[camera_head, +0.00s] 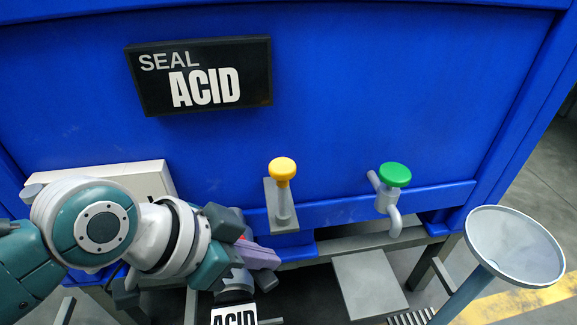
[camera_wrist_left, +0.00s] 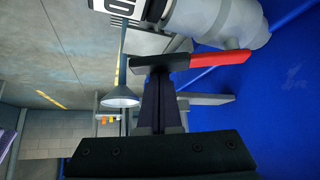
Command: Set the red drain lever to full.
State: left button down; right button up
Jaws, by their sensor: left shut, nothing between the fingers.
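The red drain lever (camera_wrist_left: 220,59) shows in the left wrist view as a red grip with a dark grey arm, lying across the picture beside a grey pipe (camera_wrist_left: 220,20). My left gripper (camera_wrist_left: 158,76) is shut and empty. Its fingertips are at the dark grey part of the lever; I cannot tell whether they touch it. In the head view my left gripper (camera_head: 264,258) is low in front of the blue tank, and it and its wrist hide most of the lever. My right gripper is not in view.
The blue tank (camera_head: 330,80) carries a "SEAL ACID" sign (camera_head: 205,77). A yellow knob (camera_head: 282,170) and a green-topped tap (camera_head: 394,176) are to the right of my gripper. A round grey dish on a post (camera_head: 515,245) stands farther right. An "ACID" label (camera_head: 234,316) is below.

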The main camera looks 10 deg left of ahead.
pick_arm(q)
jog(key=shift+a, duration=0.15)
jog(key=shift+s+a+m+g+h, duration=0.2)
jog(key=shift+s+a+m+g, duration=0.1)
jog(key=shift+s+a+m, duration=0.4)
jog(key=shift+s+a+m+g+h, duration=0.25)
jog(key=shift+s+a+m, duration=0.2)
jog(key=shift+a, duration=0.35)
jog(key=shift+p, duration=0.35)
